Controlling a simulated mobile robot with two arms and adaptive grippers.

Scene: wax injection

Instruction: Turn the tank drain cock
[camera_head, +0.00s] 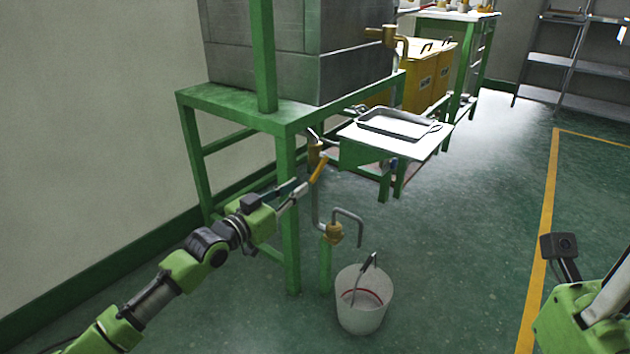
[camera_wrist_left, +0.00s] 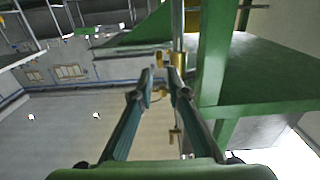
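The drain cock is a brass valve (camera_head: 314,153) on the thin pipe beside the green stand's front leg, with a yellow-orange handle (camera_head: 319,169) slanting beside it. In the left wrist view a brass valve (camera_wrist_left: 178,62) shows just beyond the right fingertip. My left gripper (camera_head: 299,189) is just below and left of the handle. In the left wrist view its two teal fingers (camera_wrist_left: 160,84) stand apart with a gap between the tips, and nothing is clearly held. Whether a finger touches the handle cannot be told. Only green and dark parts of my right arm show at lower right.
The green stand (camera_head: 235,106) carries a grey metal tank (camera_head: 270,65). A lower brass fitting (camera_head: 334,233) has a curved spout, and a white bucket (camera_head: 361,318) stands on the floor near it. A white side table (camera_head: 385,142) holds a metal tray. The floor to the right is clear.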

